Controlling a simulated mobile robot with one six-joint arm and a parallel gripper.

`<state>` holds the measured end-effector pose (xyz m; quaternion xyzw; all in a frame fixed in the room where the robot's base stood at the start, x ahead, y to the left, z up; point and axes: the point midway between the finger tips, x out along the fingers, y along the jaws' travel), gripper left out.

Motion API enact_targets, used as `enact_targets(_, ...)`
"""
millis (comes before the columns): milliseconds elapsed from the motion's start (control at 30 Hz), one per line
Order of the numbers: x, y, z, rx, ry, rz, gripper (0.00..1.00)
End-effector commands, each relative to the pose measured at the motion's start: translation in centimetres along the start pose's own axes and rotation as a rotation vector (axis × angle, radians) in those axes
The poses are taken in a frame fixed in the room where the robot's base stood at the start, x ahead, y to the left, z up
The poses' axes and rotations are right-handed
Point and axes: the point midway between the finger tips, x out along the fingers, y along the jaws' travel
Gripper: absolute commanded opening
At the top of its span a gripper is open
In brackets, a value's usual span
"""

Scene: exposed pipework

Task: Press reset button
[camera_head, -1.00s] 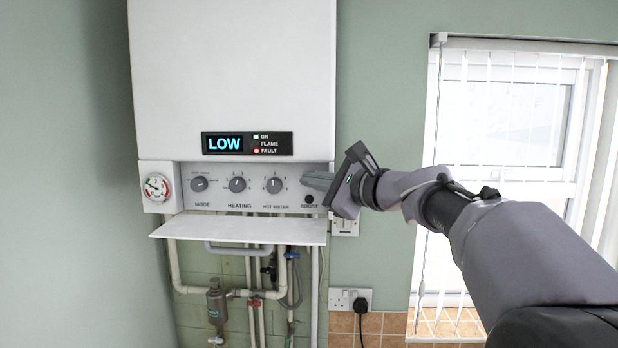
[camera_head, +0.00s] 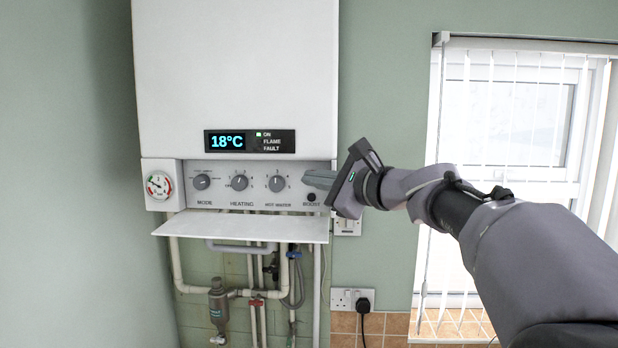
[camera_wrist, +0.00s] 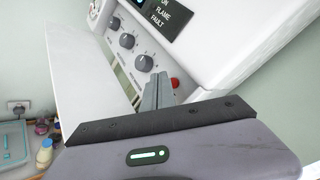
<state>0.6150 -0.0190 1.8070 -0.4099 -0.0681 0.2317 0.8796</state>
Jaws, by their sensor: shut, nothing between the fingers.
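The red reset button (camera_wrist: 175,83) shows in the wrist view on the boiler's control panel, just right of my fingertips. In the head view it is hidden, apparently behind my gripper. My gripper (camera_head: 307,178) is shut and empty, its fingers pointing left across the right end of the panel. In the wrist view the fingertips (camera_wrist: 162,80) are close beside the button; I cannot tell whether they touch it. The display (camera_head: 227,142) reads 18°C. The green ON light (camera_head: 259,134) is lit and the FAULT light is dark.
The panel has several knobs, a pressure gauge (camera_head: 159,185) at left and a dark button (camera_head: 311,197) labelled BOOST below my fingers. An open flap (camera_head: 240,226) juts out underneath, above the pipes. A window with blinds (camera_head: 510,150) is at right.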

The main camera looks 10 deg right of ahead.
Motion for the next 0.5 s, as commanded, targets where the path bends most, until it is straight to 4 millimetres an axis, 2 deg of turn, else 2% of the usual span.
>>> enact_targets(167,-0.4,0.4,0.2,-0.001,0.0,0.0,0.0)
enact_targets(500,-2.8,2.2,1.9,-0.001,0.0,0.0,0.0)
